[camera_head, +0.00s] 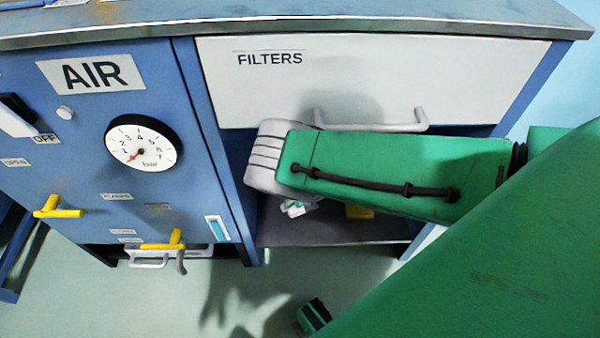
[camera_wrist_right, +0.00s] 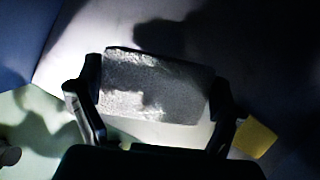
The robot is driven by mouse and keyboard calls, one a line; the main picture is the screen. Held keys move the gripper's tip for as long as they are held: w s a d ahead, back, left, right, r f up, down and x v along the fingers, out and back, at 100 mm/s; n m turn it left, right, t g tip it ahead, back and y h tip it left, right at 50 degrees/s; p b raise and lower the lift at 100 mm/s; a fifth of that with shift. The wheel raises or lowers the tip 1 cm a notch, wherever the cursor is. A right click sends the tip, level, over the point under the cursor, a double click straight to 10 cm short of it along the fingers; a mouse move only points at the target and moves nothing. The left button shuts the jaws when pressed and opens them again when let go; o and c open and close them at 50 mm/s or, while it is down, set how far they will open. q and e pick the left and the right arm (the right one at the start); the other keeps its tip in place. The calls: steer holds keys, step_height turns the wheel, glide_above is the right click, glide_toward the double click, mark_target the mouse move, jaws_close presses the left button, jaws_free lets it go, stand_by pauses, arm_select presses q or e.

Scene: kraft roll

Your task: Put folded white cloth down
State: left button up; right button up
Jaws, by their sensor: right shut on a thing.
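The folded white cloth (camera_wrist_right: 140,82) shows in the right wrist view as a pale, rough-textured rectangular pad, part lit and part in shadow. My right gripper (camera_wrist_right: 157,92) is shut on it, with one dark finger at each side. In the head view my green right arm reaches left across the open bay under the FILTERS drawer, and its grey wrist hides most of the gripper. A small whitish piece (camera_head: 296,208) shows below the wrist; I cannot tell what it is. Whether the cloth touches a surface is unclear. My left gripper is not in view.
The bay's dark shelf (camera_head: 330,231) lies below the white FILTERS drawer (camera_head: 370,80) and its handle (camera_head: 415,124). A yellow object (camera_head: 359,212) is on the shelf, and a yellow item shows beside my right finger (camera_wrist_right: 255,139). The blue AIR panel (camera_head: 150,190) with gauge and yellow levers stands left.

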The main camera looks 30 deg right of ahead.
mark_target(300, 209)
step_height(300, 209, down, 6)
steer(key=b, duration=0.4)
steer(key=shift+r, duration=0.45)
steer(key=shift+f, duration=0.3)
steer(key=o, duration=1.3)
steer(key=shift+o, duration=0.2)
